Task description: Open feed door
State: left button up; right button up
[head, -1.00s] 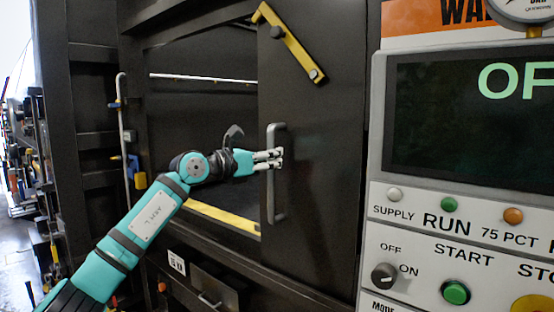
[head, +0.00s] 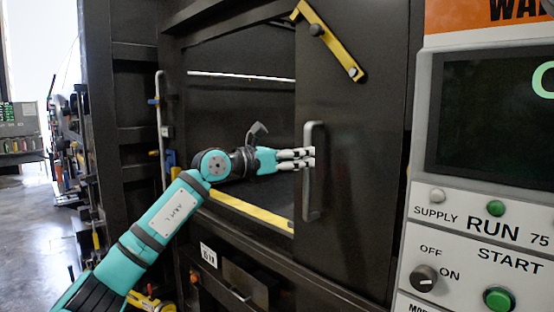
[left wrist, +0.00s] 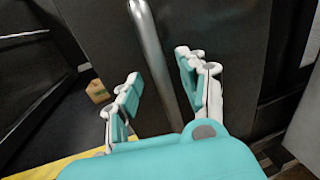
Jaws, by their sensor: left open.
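The feed door (head: 350,140) is a dark upright panel to the right of a dark rectangular opening (head: 240,110), whose inside shows. A long vertical grey handle (head: 312,195) stands near the door's left edge. My left gripper (head: 310,158) reaches in from the left, with its fingertips level with the upper half of the handle. In the left wrist view, my left gripper (left wrist: 158,68) is open, and the handle bar (left wrist: 155,45) runs between its spread fingers. I cannot tell whether either finger touches the bar. My right gripper is not in view.
A yellow latch bar (head: 328,38) sits at the door's top. A yellow sill (head: 250,209) edges the opening. A control panel (head: 480,225) with buttons and a knob stands at the right. A small brown box (left wrist: 97,90) lies inside the opening. Floor (head: 35,225) shows at far left.

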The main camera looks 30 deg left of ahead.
pick_arm(q)
jog(key=v, duration=0.9)
jog(key=shift+a+f, duration=0.1)
